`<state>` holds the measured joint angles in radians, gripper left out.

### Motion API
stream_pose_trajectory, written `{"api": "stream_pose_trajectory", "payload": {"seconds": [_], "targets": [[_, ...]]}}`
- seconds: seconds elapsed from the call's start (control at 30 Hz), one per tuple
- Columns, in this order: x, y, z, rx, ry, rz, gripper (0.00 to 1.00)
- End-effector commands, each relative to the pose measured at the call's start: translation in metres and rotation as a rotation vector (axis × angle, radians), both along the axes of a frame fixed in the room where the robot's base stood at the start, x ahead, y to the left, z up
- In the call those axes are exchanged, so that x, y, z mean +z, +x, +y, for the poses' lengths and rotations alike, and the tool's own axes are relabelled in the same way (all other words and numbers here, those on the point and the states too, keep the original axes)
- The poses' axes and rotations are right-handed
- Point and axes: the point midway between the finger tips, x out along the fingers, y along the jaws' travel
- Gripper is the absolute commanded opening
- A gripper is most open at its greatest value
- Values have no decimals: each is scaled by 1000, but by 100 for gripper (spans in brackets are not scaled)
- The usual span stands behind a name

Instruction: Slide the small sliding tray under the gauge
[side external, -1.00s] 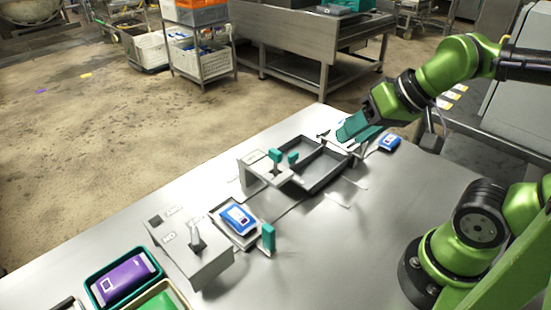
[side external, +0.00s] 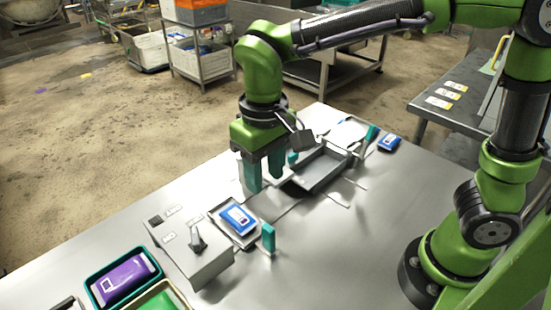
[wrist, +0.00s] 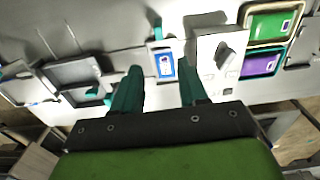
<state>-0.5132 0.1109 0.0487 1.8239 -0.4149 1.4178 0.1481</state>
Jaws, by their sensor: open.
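The small sliding tray (side external: 252,240) is shallow and grey, with a blue pouch (side external: 238,218) lying in it and an upright teal handle (side external: 268,238) at its near right side. It also shows in the wrist view, with the pouch (wrist: 164,66) between and beyond my fingertips. My gripper (side external: 263,182) points down with its teal fingers apart and empty, behind and right of the small tray at the gauge. The fingers hide much of the pale gauge bracket (side external: 283,173). I cannot tell whether they touch it. In the wrist view my gripper (wrist: 160,68) is also open.
A larger dark-rimmed tray (side external: 342,176) lies right of the gauge. A grey lever box (side external: 207,265) stands close left of the small tray. A teal bin (side external: 92,287) with a purple pouch is at the front left. Bare steel lies in front of the trays.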

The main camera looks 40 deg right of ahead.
Motion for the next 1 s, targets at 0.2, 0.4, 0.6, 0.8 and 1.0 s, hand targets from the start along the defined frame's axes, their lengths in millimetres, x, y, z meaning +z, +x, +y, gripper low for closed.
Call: {"api": "stream_pose_trajectory", "payload": {"seconds": [0.2,0.4,0.6,0.8,1.0], "targets": [[-27,-3,-2,-11,-6,15,43],[-70,-3,-2,-11,-6,16,43],[-114,-4,-2,-12,-6,16,43],[-149,-3,-2,-12,-4,14,43],[-166,-3,-2,-12,-3,11,43]]}}
